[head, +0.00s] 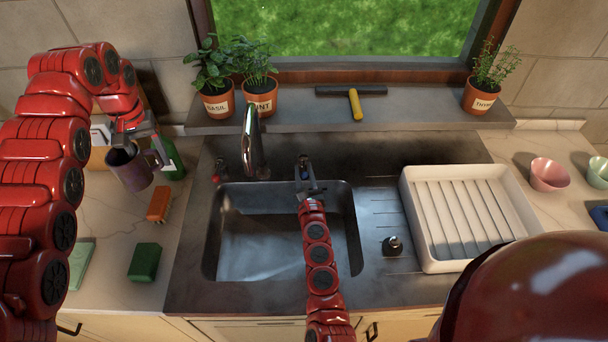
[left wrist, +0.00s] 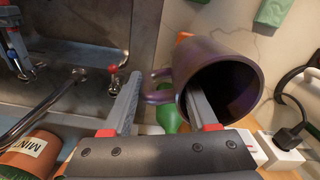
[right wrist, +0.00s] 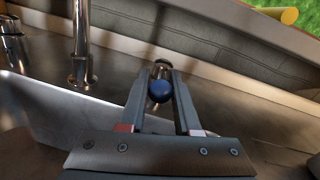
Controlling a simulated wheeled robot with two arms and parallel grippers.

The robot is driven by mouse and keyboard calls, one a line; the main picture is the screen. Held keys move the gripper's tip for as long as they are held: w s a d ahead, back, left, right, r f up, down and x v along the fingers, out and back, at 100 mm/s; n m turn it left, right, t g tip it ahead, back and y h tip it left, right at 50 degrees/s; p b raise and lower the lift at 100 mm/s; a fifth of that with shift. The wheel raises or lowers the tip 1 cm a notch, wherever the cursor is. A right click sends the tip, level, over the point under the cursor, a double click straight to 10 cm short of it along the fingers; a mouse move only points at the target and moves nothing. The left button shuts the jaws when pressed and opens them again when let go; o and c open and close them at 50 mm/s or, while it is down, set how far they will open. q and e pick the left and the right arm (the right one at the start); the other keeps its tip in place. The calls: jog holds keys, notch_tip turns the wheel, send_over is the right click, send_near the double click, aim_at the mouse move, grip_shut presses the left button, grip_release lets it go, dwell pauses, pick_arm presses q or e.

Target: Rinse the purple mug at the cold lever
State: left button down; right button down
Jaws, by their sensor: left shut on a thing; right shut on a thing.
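The purple mug (head: 128,168) hangs over the counter left of the sink. My left gripper (head: 148,152) is shut on it. In the left wrist view one finger is inside the mug (left wrist: 222,62) and the other is outside, on the handle side. The cold lever, with a blue knob (right wrist: 160,92), stands right of the tap (head: 252,145). My right gripper (head: 305,182) is shut on it, the knob between its fingers. The red-tipped lever (head: 217,178) is left of the tap. I cannot tell whether water runs from the spout.
The sink basin (head: 212,250) is empty of dishes. A white drying rack (head: 412,215) stands to its right. An orange brush (head: 158,204), a green sponge (head: 145,262) and a green bottle (head: 172,160) are on the left counter. Potted herbs and a yellow-handled squeegee (head: 355,104) are on the sill.

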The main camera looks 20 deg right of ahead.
aim_at(156, 166)
pick_arm(q)
jog(key=shift+f, duration=0.6)
pick_arm(e)
jog(key=shift+s+d+f, duration=0.1)
jog(key=shift+d+f, duration=0.2)
jog(key=shift+d, duration=0.1)
pick_arm(q)
jog(key=shift+r, duration=0.15)
pick_arm(e)
jog(key=shift+d+r+n+y, duration=0.15)
jog(key=shift+n+y, duration=0.25)
jog(key=shift+y, duration=0.2)
jog(key=shift+d+r+n+y, duration=0.15)
jog(key=shift+n+y, duration=0.25)
jog(key=shift+y, duration=0.2)
jog(key=shift+a, duration=0.15)
pick_arm(q)
jog(key=shift+w, duration=0.1)
pick_arm(e)
jog(key=c, duration=0.6)
grip_release()
jog(key=shift+c, duration=0.2)
